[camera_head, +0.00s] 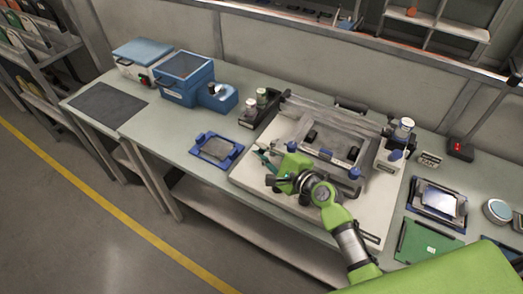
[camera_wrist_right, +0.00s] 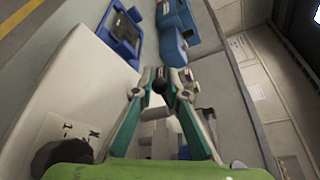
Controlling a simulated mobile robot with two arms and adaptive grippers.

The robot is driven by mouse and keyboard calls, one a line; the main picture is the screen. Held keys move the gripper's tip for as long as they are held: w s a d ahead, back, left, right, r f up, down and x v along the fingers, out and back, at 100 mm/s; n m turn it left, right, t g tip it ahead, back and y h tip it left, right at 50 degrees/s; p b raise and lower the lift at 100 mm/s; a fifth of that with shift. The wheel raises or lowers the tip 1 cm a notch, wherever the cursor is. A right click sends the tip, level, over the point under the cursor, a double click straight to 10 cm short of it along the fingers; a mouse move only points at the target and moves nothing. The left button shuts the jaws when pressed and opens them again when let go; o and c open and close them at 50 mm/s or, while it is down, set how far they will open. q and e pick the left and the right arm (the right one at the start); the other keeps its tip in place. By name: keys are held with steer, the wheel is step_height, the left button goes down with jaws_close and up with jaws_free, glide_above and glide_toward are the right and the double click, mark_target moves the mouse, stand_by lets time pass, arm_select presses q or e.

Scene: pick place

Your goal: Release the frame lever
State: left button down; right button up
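The frame fixture stands on a white base plate (camera_head: 232,178) on the bench, with a metal frame (camera_head: 335,161) and blue knobs (camera_head: 355,173) along its front. My right gripper (camera_head: 268,162) is at the fixture's front left corner, low over the plate. In the right wrist view its teal fingers (camera_wrist_right: 160,88) point ahead with a gap between them. A dark round knob (camera_wrist_right: 158,83), possibly the lever's end, shows between the fingertips; contact cannot be told. My arm hides part of the fixture's front. My left gripper is not in view.
A blue tray (camera_head: 216,149) lies left of the plate. Blue boxes (camera_head: 184,78) and a dark mat (camera_head: 108,101) are farther left. A green board (camera_head: 428,243) and a round tin (camera_head: 497,211) lie at the right. The bench between mat and tray is mostly clear.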

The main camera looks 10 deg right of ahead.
jaws_close()
steer(key=y+b, duration=0.1)
steer(key=n+g+y+b, duration=0.1)
steer(key=b, duration=0.1)
steer(key=shift+s+d+f+n+b, duration=0.25)
steer(key=shift+d+f+n+b, duration=0.05)
steer(key=shift+s+d+r+n+g+y+b, duration=0.1)
steer(key=shift+s+r+n+g+y+b, duration=0.15)
steer(key=shift+n+g+y+b, duration=0.3)
steer(key=o, duration=0.8)
jaws_free()
